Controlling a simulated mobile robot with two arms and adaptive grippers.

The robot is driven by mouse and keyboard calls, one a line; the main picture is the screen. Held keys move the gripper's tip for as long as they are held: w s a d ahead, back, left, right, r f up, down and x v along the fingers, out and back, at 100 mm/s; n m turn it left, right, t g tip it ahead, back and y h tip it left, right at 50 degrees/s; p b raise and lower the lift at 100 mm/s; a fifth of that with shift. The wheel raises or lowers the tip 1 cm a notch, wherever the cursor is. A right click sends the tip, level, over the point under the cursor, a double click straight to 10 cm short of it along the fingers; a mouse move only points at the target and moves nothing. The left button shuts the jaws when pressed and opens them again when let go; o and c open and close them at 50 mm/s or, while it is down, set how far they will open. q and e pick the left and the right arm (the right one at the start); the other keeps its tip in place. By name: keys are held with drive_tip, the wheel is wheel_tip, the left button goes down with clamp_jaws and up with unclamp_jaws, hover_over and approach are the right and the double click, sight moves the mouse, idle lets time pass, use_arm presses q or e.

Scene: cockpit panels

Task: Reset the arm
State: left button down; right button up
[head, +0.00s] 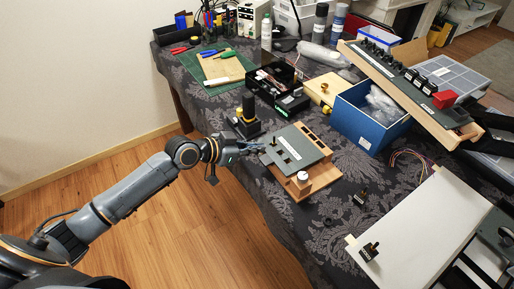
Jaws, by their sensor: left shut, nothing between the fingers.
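My left arm reaches in from the left across the floor to the table's near edge. My left gripper (259,148) is shut and empty, at the left edge of a small grey panel (300,143) on a wooden base. I cannot tell whether its fingertips touch the panel. My right gripper is not clearly visible.
A blue box (356,128) and a long tilted switch panel (405,85) stand to the right. A white board (425,235) lies at the lower right. A black joystick (246,120) stands behind the gripper. Tools and bottles crowd the far end. Dark patterned cloth covers the table.

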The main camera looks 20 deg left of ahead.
use_arm(q)
drive_tip(key=shift+s+a+r+b, duration=0.75)
drive_tip(key=shift+s+a, duration=2)
drive_tip(key=shift+s, duration=0.65)
drive_tip(key=w+a+f+n+y, duration=0.1)
drive_tip(key=a+f+n+y, duration=0.1)
drive_tip(key=a+f, duration=0.45)
drive_tip(key=w+a+f+n+y, duration=0.1)
drive_tip(key=a+f+n+y, duration=0.15)
drive_tip(key=f, duration=0.65)
drive_tip(key=s+a+f+n+g+y, duration=0.15)
drive_tip(key=s+f, duration=0.25)
drive_tip(key=f, duration=0.4)
drive_tip(key=s+a+f+y, duration=0.15)
drive_tip(key=s+f, duration=0.25)
drive_tip(key=f, duration=0.5)
drive_tip(key=s+d+f+g, duration=0.2)
drive_tip(key=s+f, duration=0.6)
drive_tip(key=s, duration=0.1)
drive_tip(key=s+d+f+g, duration=0.2)
drive_tip(key=s+f, duration=0.7)
drive_tip(key=s+d+f+g, duration=0.1)
drive_tip(key=s+d+f, duration=0.2)
drive_tip(key=s, duration=0.6)
drive_tip(key=s+d+f+g, duration=0.2)
drive_tip(key=s+d, duration=0.3)
drive_tip(key=s, duration=0.3)
drive_tip(key=shift+s+d+f+m, duration=0.3)
drive_tip(key=shift+s+d+f, duration=0.1)
drive_tip(key=shift+f, duration=0.15)
